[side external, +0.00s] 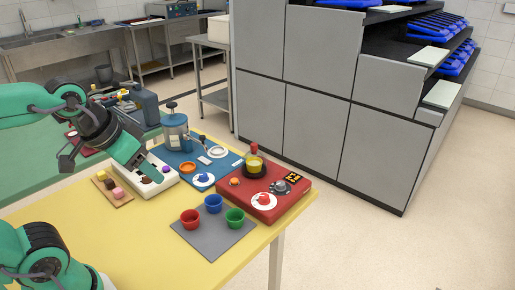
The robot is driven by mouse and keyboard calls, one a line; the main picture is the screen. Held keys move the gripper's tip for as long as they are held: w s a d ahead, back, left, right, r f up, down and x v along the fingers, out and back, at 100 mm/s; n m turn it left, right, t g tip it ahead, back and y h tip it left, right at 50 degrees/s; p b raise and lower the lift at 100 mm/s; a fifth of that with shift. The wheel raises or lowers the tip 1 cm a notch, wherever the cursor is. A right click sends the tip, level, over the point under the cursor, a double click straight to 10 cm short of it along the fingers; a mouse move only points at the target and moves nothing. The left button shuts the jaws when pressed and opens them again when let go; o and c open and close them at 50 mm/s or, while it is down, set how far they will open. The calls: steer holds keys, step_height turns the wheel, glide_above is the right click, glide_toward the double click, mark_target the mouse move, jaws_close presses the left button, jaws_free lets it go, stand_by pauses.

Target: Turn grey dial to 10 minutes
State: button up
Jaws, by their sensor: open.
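A grey dial (281,187) sits on top of the red timer box (299,196) at the table's right edge. The dial's pointer and the marks are too small to read. My gripper (110,170) is open and points down on the left, above the area of the pale tray. It is well to the left of the red box and apart from the dial. I see nothing held in it.
A grey mat (217,240) holds red, blue and green cups in front. A blue board (190,158) with a metal pot (175,130) lies between my gripper and the box. The yellow table's front (160,255) is clear.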

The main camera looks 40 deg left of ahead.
steer(key=w+d+r+n+g, duration=0.1)
steer(key=w+r+n, duration=0.15)
steer(key=w, duration=0.65)
steer(key=n+g, duration=0.5)
steer(key=n, duration=0.1)
glide_above(281, 183)
steer(key=f, duration=1.4)
steer(key=shift+s+a+f, duration=0.15)
steer(key=shift+s+f, duration=0.05)
steer(key=shift+f, duration=0.15)
steer(key=shift+w+f, duration=0.2)
steer(key=shift+f, duration=0.2)
steer(key=shift+f, duration=0.1)
steer(key=shift+f, duration=3.8)
steer(key=shift+c, duration=0.4)
